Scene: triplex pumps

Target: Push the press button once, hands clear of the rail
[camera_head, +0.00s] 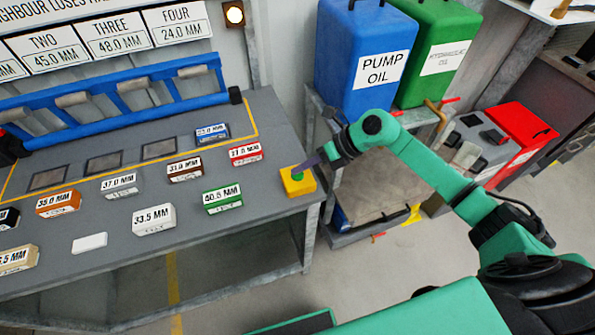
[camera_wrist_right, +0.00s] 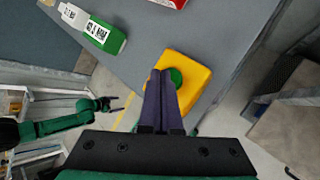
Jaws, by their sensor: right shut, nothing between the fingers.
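The press button is a green cap (camera_head: 297,174) on a yellow box (camera_head: 298,187) at the bench's right front corner. In the right wrist view the green cap (camera_wrist_right: 176,78) shows partly behind my fingers on the yellow box (camera_wrist_right: 196,75). My right gripper (camera_head: 302,168) is shut and empty, its purple fingertips at the cap; they also show in the wrist view (camera_wrist_right: 160,75). I cannot tell whether they touch or press it. My left gripper (camera_wrist_right: 115,103) shows small in the wrist view, its fingers apart and empty. A blue roller rail (camera_head: 120,98) runs along the bench's back, clear of my right gripper.
Several labelled blocks stand on the grey bench (camera_head: 268,135); the green 40.5 MM block (camera_head: 222,201) and red block (camera_head: 247,153) are nearest the button. Blue (camera_head: 362,50) and green (camera_head: 432,45) oil tanks stand to the right. A lamp (camera_head: 234,14) glows on the wall.

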